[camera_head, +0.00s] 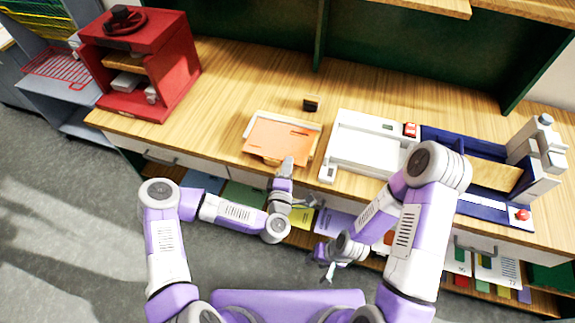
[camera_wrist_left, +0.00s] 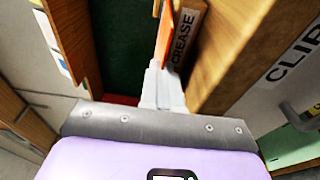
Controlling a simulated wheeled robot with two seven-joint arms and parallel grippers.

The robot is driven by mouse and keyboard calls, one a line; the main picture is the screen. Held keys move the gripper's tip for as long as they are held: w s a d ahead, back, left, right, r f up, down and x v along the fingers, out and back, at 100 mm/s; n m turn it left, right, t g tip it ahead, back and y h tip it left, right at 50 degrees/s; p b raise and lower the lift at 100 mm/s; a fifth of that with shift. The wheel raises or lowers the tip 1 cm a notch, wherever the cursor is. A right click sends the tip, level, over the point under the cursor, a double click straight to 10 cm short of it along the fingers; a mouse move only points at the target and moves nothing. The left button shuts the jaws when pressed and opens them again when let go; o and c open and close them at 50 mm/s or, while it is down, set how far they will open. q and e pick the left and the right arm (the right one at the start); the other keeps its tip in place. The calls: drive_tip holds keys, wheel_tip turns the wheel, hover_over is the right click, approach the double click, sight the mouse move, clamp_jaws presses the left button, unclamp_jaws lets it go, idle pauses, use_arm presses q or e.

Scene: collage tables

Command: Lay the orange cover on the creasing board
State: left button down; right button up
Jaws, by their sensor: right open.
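The orange cover (camera_head: 279,138) lies over the creasing board, whose pale rim (camera_head: 309,149) shows around it on the wooden worktop. The cover looks slightly skewed, and I cannot tell whether it rests flat everywhere. My left gripper (camera_head: 288,163) is at the cover's front edge. In the left wrist view the cover (camera_wrist_left: 163,38) shows edge-on as an orange strip at the tips of the left fingers (camera_wrist_left: 163,75), which look shut on it. A CREASE label is beside it on the worktop's front. My right gripper (camera_head: 328,268) is open and empty, low in front of the worktop.
A white machine (camera_head: 352,145) stands right of the board, then a blue machine (camera_head: 483,207) with a red button. A red press (camera_head: 150,62) stands at the left. A small dark block (camera_head: 311,103) sits behind the board. Coloured sheets lie on the shelf below.

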use_arm(q)
drive_tip(key=c, duration=1.3)
unclamp_jaws()
drive_tip(key=s+a, duration=0.1)
drive_tip(key=s, duration=0.6)
drive_tip(key=shift+s+a, duration=0.2)
drive_tip(key=shift+s, duration=0.05)
